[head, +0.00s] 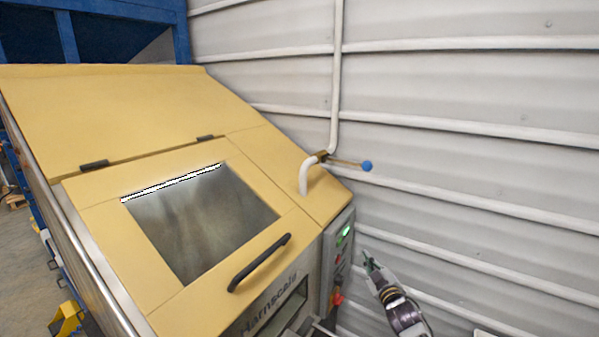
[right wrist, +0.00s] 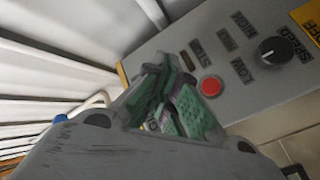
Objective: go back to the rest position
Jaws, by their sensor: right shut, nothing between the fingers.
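My right gripper (head: 369,262) is at the lower right of the head view, just right of the control box (head: 339,255) on the hopper's side. Its fingers are shut and empty. In the right wrist view the green-padded fingers (right wrist: 178,105) show in front of the grey control panel (right wrist: 255,105), near a red button (right wrist: 211,86). I cannot tell whether they touch the panel. My left gripper is not in view.
The yellow hopper (head: 110,105) with a windowed lid and black handle (head: 259,263) fills the left. A white pipe with a blue-knobbed lever (head: 366,165) rises behind it. A black knob (right wrist: 272,50) is on the panel. The ribbed wall (head: 480,90) bounds the right.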

